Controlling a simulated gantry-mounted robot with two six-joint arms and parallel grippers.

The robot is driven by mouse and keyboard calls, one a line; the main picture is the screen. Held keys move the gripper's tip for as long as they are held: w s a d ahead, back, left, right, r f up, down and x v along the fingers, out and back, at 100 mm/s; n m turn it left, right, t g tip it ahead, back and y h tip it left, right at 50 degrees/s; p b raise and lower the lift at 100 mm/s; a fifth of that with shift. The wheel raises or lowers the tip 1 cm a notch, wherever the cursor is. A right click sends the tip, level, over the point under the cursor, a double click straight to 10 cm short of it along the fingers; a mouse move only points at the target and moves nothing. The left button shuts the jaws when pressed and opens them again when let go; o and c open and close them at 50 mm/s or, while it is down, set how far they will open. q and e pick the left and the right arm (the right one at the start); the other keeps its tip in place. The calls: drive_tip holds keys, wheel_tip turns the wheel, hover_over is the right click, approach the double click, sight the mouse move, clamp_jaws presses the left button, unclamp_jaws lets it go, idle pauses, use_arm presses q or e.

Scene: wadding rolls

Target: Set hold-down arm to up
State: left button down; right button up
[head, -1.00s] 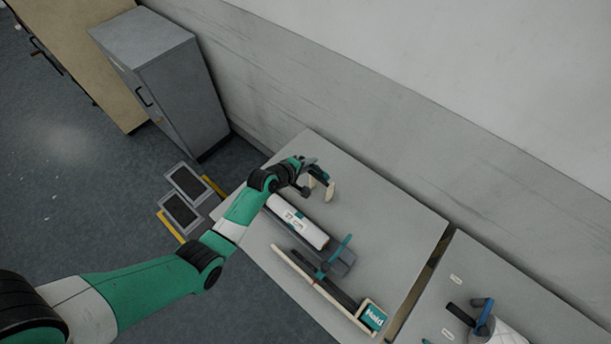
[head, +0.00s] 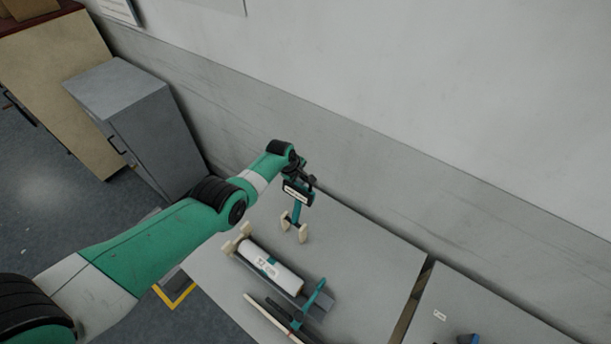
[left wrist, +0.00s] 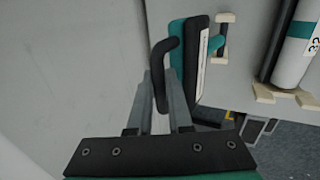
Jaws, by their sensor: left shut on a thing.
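The hold-down arm (head: 295,208) is teal with a black bar carrying a white label, on a stand with cream feet (head: 302,233) on the table. It appears to point up from the stand. My left gripper (head: 307,180) is at its top. In the left wrist view, the gripper (left wrist: 158,88) is shut on the arm's black bent handle (left wrist: 164,52). The labelled bar (left wrist: 201,62) and a cream foot (left wrist: 223,35) show beside it. The gripper hides part of the handle. My right gripper is not in view.
A white labelled roll (head: 262,262) lies in a grey holder with cream supports. A teal lever (head: 315,297) is at its right end. The table (head: 365,255) is bare to the right; the wall (head: 400,160) runs behind. A grey cabinet (head: 135,120) stands left.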

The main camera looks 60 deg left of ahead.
use_arm(q)
drive_tip(key=shift+f, duration=0.1)
idle(0.3)
drive_tip(key=c, duration=0.8)
unclamp_jaws()
drive_tip(key=shift+w, duration=0.2)
drive_tip(key=shift+c, duration=0.2)
